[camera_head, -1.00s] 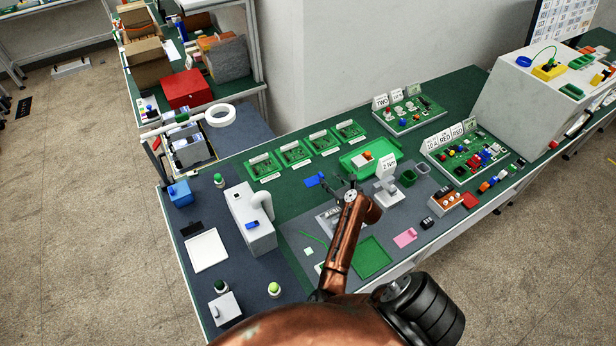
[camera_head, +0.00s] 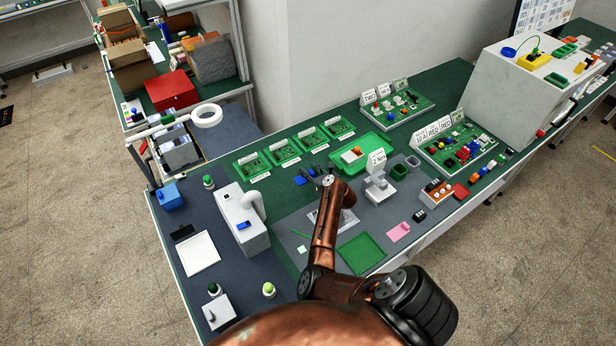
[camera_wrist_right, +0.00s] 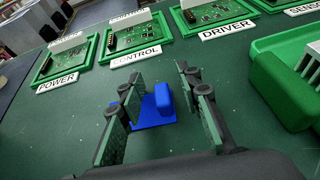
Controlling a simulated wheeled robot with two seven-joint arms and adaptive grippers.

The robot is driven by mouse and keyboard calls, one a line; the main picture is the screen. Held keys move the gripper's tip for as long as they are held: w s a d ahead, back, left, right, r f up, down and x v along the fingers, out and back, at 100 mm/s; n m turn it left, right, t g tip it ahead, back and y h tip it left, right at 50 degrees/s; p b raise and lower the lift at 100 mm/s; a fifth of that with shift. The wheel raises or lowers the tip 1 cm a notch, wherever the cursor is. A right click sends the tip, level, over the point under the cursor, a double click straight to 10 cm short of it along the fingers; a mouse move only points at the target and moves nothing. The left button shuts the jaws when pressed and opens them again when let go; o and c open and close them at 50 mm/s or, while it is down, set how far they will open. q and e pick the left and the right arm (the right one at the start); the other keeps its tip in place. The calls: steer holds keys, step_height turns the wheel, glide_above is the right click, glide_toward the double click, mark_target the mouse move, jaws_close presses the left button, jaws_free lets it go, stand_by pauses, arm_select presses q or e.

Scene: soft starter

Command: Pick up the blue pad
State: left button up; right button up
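The blue pad (camera_head: 300,181), a flat blue plate with a raised blue block on it, lies on the green bench top in front of the row of green boards. In the right wrist view the blue pad (camera_wrist_right: 162,100) shows between the two fingers, with a gap on the right side. My right gripper (camera_head: 318,174) is just right of the pad in the head view and partly overlaps it. Its fingers (camera_wrist_right: 162,115) are spread apart in the wrist view. Contact with the left finger cannot be told. My left gripper is not in view.
Green boards labelled POWER (camera_wrist_right: 62,62), CONTROL (camera_wrist_right: 135,38) and DRIVER (camera_wrist_right: 218,15) stand beyond the pad. A green tray (camera_wrist_right: 275,85) is close on the right. A white device (camera_head: 238,215) stands to the left. Bare bench top surrounds the pad.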

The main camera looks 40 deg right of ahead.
jaws_close()
stand_by(0.3)
